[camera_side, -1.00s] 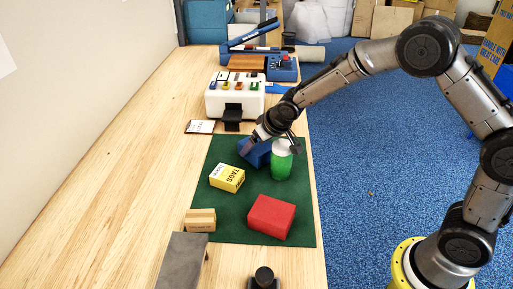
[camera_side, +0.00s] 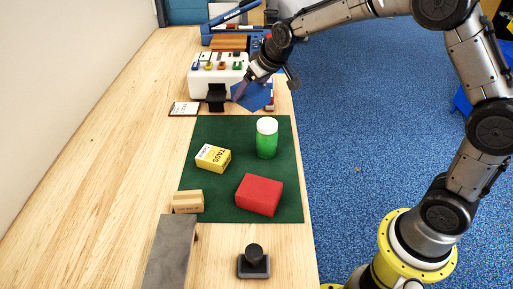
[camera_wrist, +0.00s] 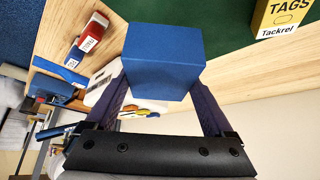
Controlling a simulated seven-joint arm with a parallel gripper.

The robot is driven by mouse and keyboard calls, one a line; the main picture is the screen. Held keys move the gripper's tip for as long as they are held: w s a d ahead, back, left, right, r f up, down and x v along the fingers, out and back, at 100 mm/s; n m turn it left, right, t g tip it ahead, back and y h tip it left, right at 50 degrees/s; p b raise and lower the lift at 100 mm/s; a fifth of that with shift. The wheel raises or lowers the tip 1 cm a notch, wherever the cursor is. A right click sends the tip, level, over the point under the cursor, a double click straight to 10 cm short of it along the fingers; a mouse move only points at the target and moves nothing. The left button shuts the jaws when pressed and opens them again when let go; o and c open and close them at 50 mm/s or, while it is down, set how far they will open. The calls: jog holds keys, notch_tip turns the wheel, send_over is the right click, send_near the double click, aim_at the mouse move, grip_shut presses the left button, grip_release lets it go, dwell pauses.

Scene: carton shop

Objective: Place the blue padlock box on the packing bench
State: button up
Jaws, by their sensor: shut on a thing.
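The blue padlock box (camera_side: 253,97) is in my gripper (camera_side: 248,86), beyond the far edge of the green mat and close to the white label dispenser. In the wrist view the plain blue box (camera_wrist: 163,60) sits between the two dark fingers of my gripper (camera_wrist: 160,88), which is shut on it. The box appears raised above the wood, though the height is hard to tell. The packing bench (camera_side: 110,150) is a long pale wooden top along the left wall.
On the green mat (camera_side: 220,203) stand a green jar (camera_side: 267,140), a yellow TAGS box (camera_side: 213,158) and a red box (camera_side: 260,195). A small carton (camera_side: 187,201) is at its left edge. The white dispenser (camera_side: 205,83) stands behind. The bench's left side is clear.

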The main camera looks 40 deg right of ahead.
jog(key=shift+s+a+r, duration=0.1)
jog(key=shift+s+r, duration=0.05)
jog(key=shift+s, duration=0.2)
notch_tip(320, 180, down, 10)
jog(key=shift+r, duration=0.1)
jog(key=o, duration=1.4)
